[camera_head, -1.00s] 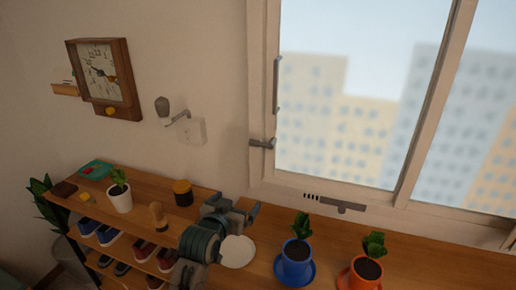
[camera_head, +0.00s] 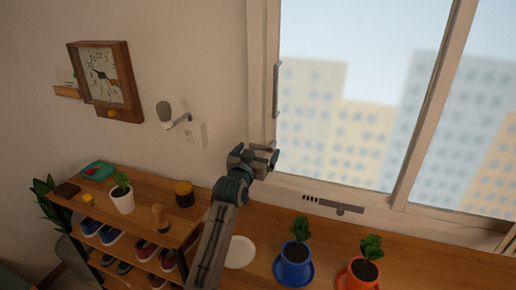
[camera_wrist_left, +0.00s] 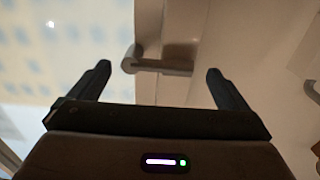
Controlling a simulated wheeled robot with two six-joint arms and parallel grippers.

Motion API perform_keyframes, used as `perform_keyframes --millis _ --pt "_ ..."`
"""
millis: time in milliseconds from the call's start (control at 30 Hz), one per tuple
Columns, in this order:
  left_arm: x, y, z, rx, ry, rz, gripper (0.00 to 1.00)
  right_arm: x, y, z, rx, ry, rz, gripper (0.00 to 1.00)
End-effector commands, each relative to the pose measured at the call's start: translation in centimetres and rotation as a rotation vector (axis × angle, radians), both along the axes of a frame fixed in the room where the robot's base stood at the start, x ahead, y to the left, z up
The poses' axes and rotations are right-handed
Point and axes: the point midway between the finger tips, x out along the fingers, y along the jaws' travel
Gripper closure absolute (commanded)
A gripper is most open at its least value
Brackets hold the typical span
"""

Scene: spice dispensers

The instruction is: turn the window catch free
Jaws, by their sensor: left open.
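The window catch (camera_wrist_left: 160,66) is a small grey lever. In the left wrist view it lies crosswise on the pale window frame (camera_wrist_left: 177,30), between and beyond my two fingertips. I see no contact with the fingers. My left gripper (camera_head: 270,156) is open and empty at the lower left of the window in the head view, in front of the catch and mostly hiding it. Its two dark fingers also show in the left wrist view (camera_wrist_left: 158,80). My right gripper is in neither view.
A vertical grey handle (camera_head: 276,90) is on the window frame above my gripper. A wall lamp (camera_head: 164,111) is to the left. Below stand a shoe shelf, a white plate (camera_head: 240,252), a blue pot (camera_head: 294,266) and an orange pot (camera_head: 362,276).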

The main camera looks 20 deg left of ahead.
Motion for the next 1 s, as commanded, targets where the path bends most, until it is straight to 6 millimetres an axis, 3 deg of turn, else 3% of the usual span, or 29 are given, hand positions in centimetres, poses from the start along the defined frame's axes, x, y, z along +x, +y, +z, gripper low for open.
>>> perform_keyframes --millis 400,733,1000 --pt "0.9 0.0 -0.1 0.000 0.000 0.000 0.03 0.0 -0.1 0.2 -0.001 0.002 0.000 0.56" --pt "0.9 0.0 -0.1 0.001 0.001 0.000 0.64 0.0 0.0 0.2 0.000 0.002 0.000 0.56" --pt "1.6 0.0 -0.2 -0.031 0.002 0.000 0.64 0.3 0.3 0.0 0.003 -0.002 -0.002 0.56"
